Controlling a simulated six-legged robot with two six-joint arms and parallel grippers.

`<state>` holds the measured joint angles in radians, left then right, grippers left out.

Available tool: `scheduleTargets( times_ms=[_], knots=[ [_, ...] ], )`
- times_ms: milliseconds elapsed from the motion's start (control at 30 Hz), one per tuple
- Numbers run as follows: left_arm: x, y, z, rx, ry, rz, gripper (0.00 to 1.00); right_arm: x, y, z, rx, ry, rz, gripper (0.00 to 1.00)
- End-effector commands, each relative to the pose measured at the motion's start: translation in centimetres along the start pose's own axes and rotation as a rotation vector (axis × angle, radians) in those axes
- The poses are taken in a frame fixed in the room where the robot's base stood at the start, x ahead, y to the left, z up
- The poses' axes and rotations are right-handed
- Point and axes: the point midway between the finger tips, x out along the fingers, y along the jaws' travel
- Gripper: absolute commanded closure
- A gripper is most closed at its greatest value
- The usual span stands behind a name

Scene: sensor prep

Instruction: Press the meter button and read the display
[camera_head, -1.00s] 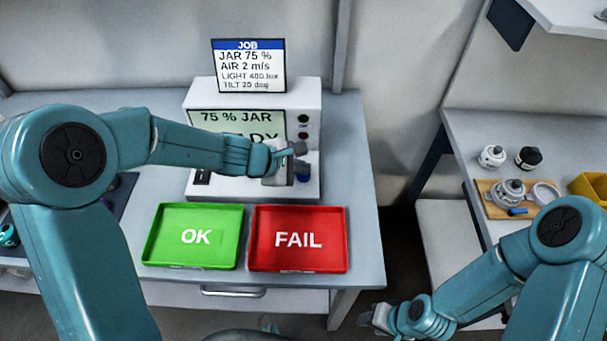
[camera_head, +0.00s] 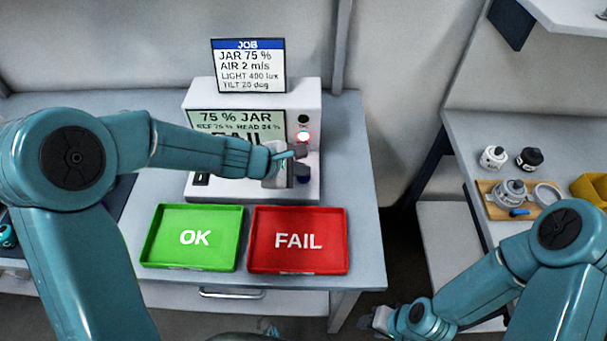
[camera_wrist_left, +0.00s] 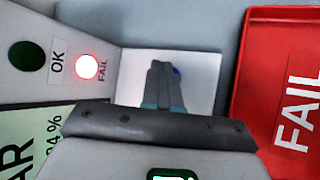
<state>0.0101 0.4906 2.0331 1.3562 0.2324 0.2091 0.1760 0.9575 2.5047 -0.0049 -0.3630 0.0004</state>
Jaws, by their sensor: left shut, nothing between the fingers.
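The white meter (camera_head: 313,120) stands on the table with its lit display (camera_head: 205,118). The display shows "75 % JAR", a small REF 75 % and READ line, and large letters partly hidden by my arm that look like FAIL. The reading's digits are too blurred to be sure of. The red FAIL lamp (camera_head: 303,136) is lit; it also glows in the left wrist view (camera_wrist_left: 86,67). The OK lamp (camera_wrist_left: 27,55) is dark. My left gripper (camera_head: 302,165) is shut and empty at the meter's lower right front, by a mostly hidden blue part (camera_head: 304,179). My right gripper (camera_head: 380,318) is low, away from the meter.
A green OK tray (camera_head: 193,262) and a red FAIL tray (camera_head: 298,268) lie in front of the meter, both empty. A JOB card (camera_head: 248,86) stands above it. A right-hand bench (camera_head: 470,130) holds small jars, a wooden board (camera_head: 487,190) and a yellow bin (camera_head: 590,187).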

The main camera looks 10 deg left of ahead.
Motion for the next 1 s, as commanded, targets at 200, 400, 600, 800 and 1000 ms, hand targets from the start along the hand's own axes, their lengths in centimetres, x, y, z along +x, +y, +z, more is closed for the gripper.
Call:
scheduleTargets(
  times_ms=[200, 400, 600, 800, 1000],
  knots=[
    [0.1, -0.1, -0.1, 0.000, 0.001, 0.000, 1.00, 0.2, 0.1, 0.0, 0.000, 0.000, 0.000, 0.57],
    [0.1, -0.1, -0.1, -0.001, 0.001, -0.001, 1.00, 0.2, 0.1, 0.0, 0.000, 0.000, 0.000, 0.57],
    [-0.4, 0.3, 0.3, -0.001, 0.001, -0.001, 1.00, -0.5, -0.2, 0.0, 0.000, 0.000, 0.000, 0.57],
    [-1.1, 0.8, 0.8, -0.001, 0.001, 0.000, 1.00, -1.3, -0.5, 0.0, 0.000, 0.000, 0.000, 0.57],
    [-1.1, 0.8, 0.8, -0.001, 0.000, 0.000, 1.00, -1.2, -0.5, 0.0, 0.000, 0.000, 0.000, 0.57]
  ],
)
